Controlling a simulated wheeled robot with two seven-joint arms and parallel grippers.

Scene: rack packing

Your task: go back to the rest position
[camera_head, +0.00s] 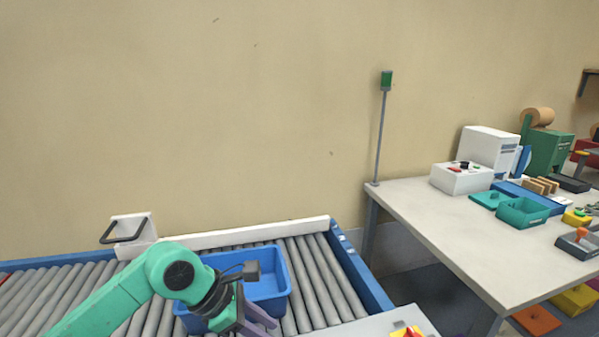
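My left arm comes in from the lower left, green with a dark wrist. My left gripper (262,322) points down in front of the blue bin, with purple-grey fingers partly cut off by the bottom edge. Whether its fingers are apart or closed cannot be made out. The blue bin (278,290) stands on the grey roller conveyor (325,290), partly hidden behind my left wrist. The visible part of its inside looks empty. My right gripper is not in view.
A white-topped table (425,215) at the right carries a white control box (462,178), a teal tray (522,212) and several other items. A post with a green lamp (386,80) stands at its back left corner. A grey surface with a small red-and-yellow object (406,332) is at the bottom.

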